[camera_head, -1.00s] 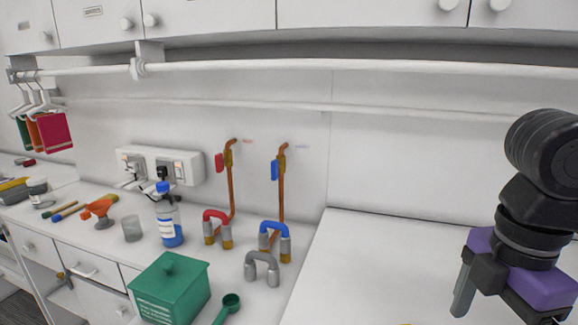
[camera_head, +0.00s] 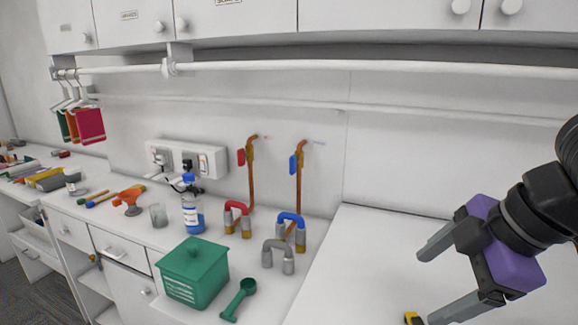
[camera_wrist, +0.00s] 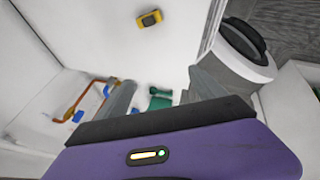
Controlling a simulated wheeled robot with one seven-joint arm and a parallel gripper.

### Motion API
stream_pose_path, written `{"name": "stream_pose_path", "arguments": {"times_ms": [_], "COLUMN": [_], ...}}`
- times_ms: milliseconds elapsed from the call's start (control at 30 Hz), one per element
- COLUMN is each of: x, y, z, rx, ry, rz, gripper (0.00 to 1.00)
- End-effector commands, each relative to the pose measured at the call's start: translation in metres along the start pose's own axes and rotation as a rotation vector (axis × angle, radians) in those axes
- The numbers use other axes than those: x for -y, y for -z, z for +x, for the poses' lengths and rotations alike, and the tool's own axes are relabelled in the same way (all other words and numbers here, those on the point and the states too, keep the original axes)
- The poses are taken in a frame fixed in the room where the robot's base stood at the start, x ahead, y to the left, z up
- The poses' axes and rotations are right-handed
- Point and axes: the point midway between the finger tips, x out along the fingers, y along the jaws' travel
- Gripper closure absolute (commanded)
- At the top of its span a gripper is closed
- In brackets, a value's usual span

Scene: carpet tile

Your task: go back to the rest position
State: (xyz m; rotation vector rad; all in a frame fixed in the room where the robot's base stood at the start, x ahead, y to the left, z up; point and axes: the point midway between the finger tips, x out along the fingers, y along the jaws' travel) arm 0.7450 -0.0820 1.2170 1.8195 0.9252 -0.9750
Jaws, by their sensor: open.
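My gripper (camera_head: 436,282) is at the right of the head view, purple-bodied with two grey fingers. The fingers are spread apart with nothing between them. It hangs over the white surface at the right. In the wrist view the fingers (camera_wrist: 155,95) also stand apart and empty.
A yellow and black device (camera_head: 412,318) lies on the white surface; it also shows in the wrist view (camera_wrist: 149,18). A rail (camera_head: 330,66) runs above.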

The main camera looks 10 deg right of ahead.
Motion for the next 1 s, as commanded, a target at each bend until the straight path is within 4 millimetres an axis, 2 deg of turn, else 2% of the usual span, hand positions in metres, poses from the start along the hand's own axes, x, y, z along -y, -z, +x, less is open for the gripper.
{"name": "stream_pose_path", "arguments": {"times_ms": [167,267,400,500,633,733,867,1000], "x": [-0.034,-0.052,-0.077,-0.092,-0.105,-0.112,-0.115,-0.111], "y": [0.052,0.083,0.124,0.144,0.152,0.147,0.13,0.105], "z": [-0.007,-0.019,-0.047,-0.072,-0.101,-0.117,-0.128,-0.128], "rx": [-0.243,-0.404,-0.67,-0.859,-1.071,-1.209,-1.355,-1.467], "ry": [-0.161,-0.253,-0.385,-0.473,-0.577,-0.652,-0.743,-0.837], "rz": [0.047,0.081,0.151,0.214,0.31,0.39,0.506,0.635], "gripper": [0.21,0.21,0.21,0.21,0.21,0.21,0.21,0.21]}}
